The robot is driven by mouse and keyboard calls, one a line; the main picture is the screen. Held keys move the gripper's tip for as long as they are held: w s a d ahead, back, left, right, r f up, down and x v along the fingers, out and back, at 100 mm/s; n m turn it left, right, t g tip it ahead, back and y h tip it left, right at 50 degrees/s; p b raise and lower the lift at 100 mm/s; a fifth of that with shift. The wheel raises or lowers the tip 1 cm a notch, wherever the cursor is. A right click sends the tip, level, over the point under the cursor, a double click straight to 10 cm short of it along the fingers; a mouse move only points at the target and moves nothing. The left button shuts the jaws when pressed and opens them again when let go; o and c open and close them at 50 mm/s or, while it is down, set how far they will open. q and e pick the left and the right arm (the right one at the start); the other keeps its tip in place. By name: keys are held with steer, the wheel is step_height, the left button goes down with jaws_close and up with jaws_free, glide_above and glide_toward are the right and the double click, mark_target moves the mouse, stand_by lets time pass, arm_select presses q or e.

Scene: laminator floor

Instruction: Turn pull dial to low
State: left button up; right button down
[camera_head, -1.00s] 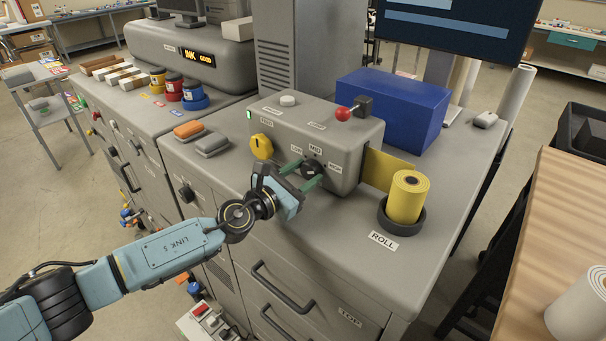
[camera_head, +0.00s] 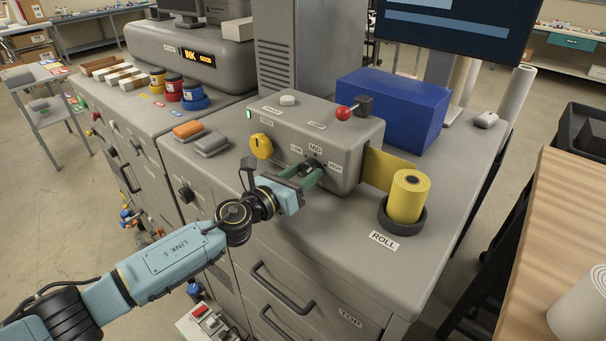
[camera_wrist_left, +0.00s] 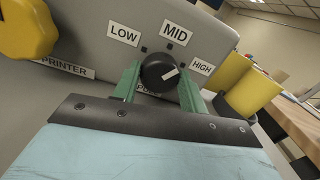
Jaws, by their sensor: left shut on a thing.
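The pull dial (camera_wrist_left: 158,73) is a round black knob with a white pointer line, on the front of the grey laminator box (camera_head: 342,150). In the left wrist view its pointer aims to the right, toward the HIGH label (camera_wrist_left: 202,67). The MID label (camera_wrist_left: 176,33) is above it and the LOW label (camera_wrist_left: 123,35) is at upper left. My left gripper (camera_head: 310,170) has its green fingers on either side of the dial, shut on it. In the head view the fingers partly hide the dial. My right gripper is not in view.
A yellow dial (camera_head: 261,146) is left of the pull dial on the same box. A yellow roll (camera_head: 408,197) stands in a dark holder at the right. The grey top in front is clear.

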arm_select(q)
steer(key=shift+f+n, duration=0.1)
steer(key=shift+n, duration=0.8)
steer(key=o, duration=1)
steer(key=shift+c, duration=0.2)
steer(key=v, duration=1.3)
steer(key=shift+s+a+b, duration=0.15)
steer(key=shift+b, duration=0.2)
